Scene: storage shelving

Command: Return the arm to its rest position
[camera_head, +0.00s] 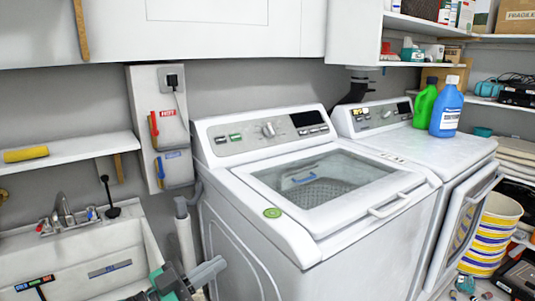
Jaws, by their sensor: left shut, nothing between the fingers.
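My left gripper (206,272) shows at the bottom edge, left of the middle, in front of the washing machine's left side and right of the sink. It is shut and nothing is held in it. Part of my dark and green arm shows beside it, cut off by the bottom edge. My right gripper is not in view.
Green (425,103) and blue (446,108) bottles stand on that machine. A sink (75,265) is at left, below a shelf (75,160).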

